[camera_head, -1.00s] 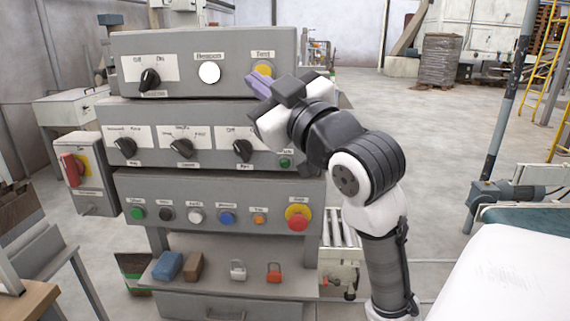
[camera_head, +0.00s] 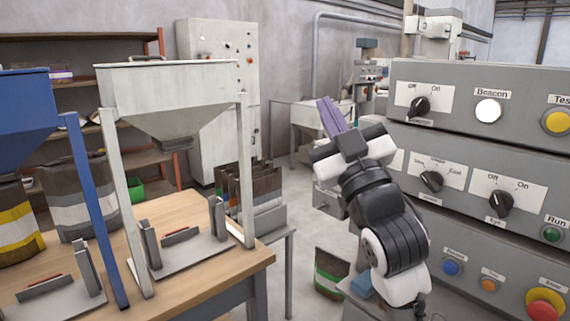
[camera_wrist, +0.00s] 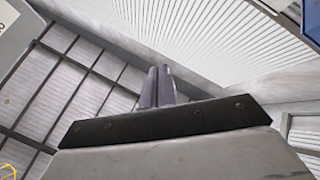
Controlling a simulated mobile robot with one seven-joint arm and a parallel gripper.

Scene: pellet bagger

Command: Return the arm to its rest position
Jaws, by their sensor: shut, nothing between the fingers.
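My gripper (camera_head: 331,115) is raised in the middle of the head view, its purple fingers pointing up. The fingers are shut and empty. It stands left of the grey control panel (camera_head: 482,140), apart from its front. In the wrist view, the shut fingers (camera_wrist: 157,88) point toward the roof and upper wall. My arm bends at the elbow below the gripper and hides part of the panel's left side.
A wooden table (camera_head: 250,257) at left carries a white hopper stand (camera_head: 175,73) and part of a blue hopper (camera_head: 25,110). A rack of bags (camera_head: 250,190) stands behind its right end. A cabinet (camera_head: 218,60) stands at the back. Some floor shows between table and panel.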

